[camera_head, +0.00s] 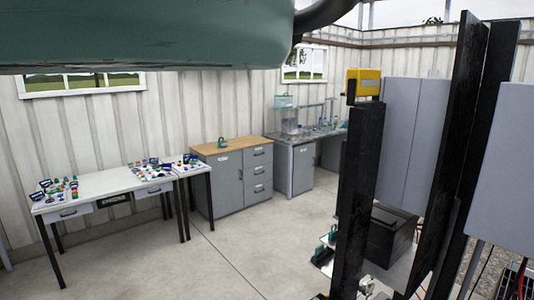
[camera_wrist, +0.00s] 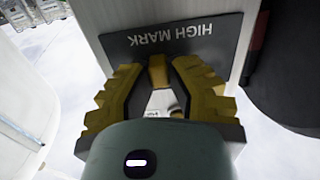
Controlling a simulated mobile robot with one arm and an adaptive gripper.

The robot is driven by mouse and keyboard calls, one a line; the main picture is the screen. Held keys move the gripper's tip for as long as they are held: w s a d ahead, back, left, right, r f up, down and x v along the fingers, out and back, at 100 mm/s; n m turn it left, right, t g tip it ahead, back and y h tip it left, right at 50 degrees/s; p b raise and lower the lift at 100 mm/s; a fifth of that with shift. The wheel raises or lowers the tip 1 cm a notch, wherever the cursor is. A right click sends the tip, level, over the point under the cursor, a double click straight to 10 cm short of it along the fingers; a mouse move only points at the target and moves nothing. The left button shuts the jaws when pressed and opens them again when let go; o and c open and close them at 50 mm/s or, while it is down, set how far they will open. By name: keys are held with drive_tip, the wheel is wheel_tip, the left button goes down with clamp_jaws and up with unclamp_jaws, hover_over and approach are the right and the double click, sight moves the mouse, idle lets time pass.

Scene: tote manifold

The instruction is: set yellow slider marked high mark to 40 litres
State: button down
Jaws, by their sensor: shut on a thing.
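In the wrist view my gripper (camera_wrist: 157,80) has its ochre fingers drawn in around a small yellow-brown piece, which looks like the yellow slider (camera_wrist: 157,68). My gripper is shut on it. The fingers hide most of the slider's sides. A dark plate with the words HIGH MARK (camera_wrist: 172,35), upside down in this view, lies just beyond the fingertips. A small pale patch (camera_wrist: 162,101) shows between the fingers. No litre scale or reading can be made out. The head view does not show my gripper.
In the head view a white table (camera_head: 110,183) with small coloured parts stands at the left. A grey cabinet (camera_head: 225,185) with a wooden top stands by the wall. Dark posts (camera_head: 356,190) and grey panels (camera_head: 412,140) fill the right. The middle floor (camera_head: 200,265) is clear.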

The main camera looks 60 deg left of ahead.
drive_tip(key=shift+w+f+b, duration=0.1)
drive_tip(key=shift+w+b, duration=0.25)
drive_tip(key=shift+w, duration=0.3)
drive_tip(key=c, duration=0.9)
unclamp_jaws()
drive_tip(key=shift+a, duration=0.1)
drive_tip(key=a, duration=1.2)
drive_tip(key=shift+s, duration=0.45)
drive_tip(key=shift+d, duration=0.1)
